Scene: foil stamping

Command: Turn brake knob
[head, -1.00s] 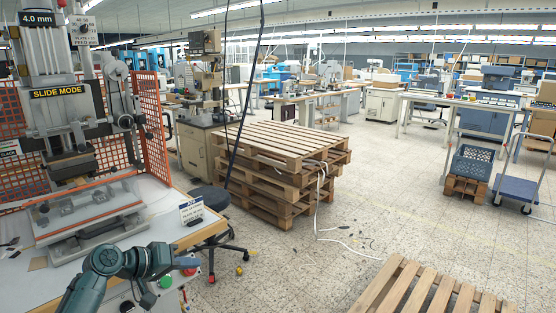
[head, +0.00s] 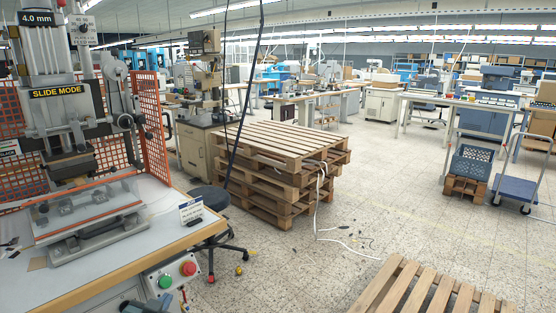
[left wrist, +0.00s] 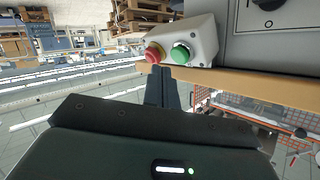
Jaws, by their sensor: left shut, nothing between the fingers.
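A dark round knob on a white plate (head: 84,28) is on the upper part of the stamping press (head: 70,110) in the head view. A black rotary knob (left wrist: 265,4) on a grey panel shows at the top right of the left wrist view, partly cut off. I cannot tell which is the brake knob. My left gripper (left wrist: 161,72) is shut and empty, its tips pointing at the button box (left wrist: 200,37) below the red and green buttons. In the head view only a bit of it (head: 183,298) shows at the bottom edge. My right gripper is not in view.
The button box (head: 167,284) with red and green buttons hangs at the bench's (head: 110,272) front edge. A small sign (head: 191,211) stands on the bench. Orange mesh guards (head: 154,125) flank the press. Stacked pallets (head: 275,170) and a stool (head: 210,198) stand to the right.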

